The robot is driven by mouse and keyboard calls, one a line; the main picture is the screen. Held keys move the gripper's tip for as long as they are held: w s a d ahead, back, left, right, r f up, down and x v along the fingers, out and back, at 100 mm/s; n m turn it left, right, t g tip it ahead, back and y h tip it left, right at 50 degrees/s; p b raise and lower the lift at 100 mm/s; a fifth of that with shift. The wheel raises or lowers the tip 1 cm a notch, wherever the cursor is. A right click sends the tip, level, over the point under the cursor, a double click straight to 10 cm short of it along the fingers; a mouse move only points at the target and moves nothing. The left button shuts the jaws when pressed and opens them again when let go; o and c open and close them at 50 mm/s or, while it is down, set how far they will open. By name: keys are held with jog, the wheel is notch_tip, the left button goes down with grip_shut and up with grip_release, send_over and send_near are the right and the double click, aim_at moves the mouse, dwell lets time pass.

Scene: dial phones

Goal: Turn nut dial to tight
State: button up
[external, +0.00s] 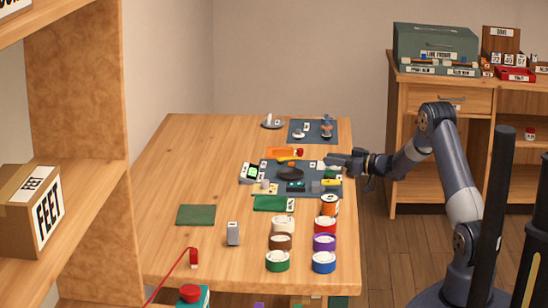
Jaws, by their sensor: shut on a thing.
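My gripper (331,160) reaches in from the right, low over the right part of a dark mat (312,192) on the table. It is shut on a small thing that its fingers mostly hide. I cannot make out the nut dial or its marks for sure at this size. Small pale pieces (331,169) lie just below the fingertips. A black round thing (290,173) is on the mat to the left of the gripper.
Coloured round containers (324,262) stand in the table's front right. A device with a green screen (251,173), an orange tray (283,152) and a green mat (196,215) lie left of the gripper. A grey box (233,233) stands in front.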

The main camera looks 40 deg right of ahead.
jog(key=o, duration=1)
jog(key=shift+s, duration=0.1)
jog(key=v, duration=1)
jog(key=shift+s+d, duration=0.15)
jog(key=shift+s, duration=0.15)
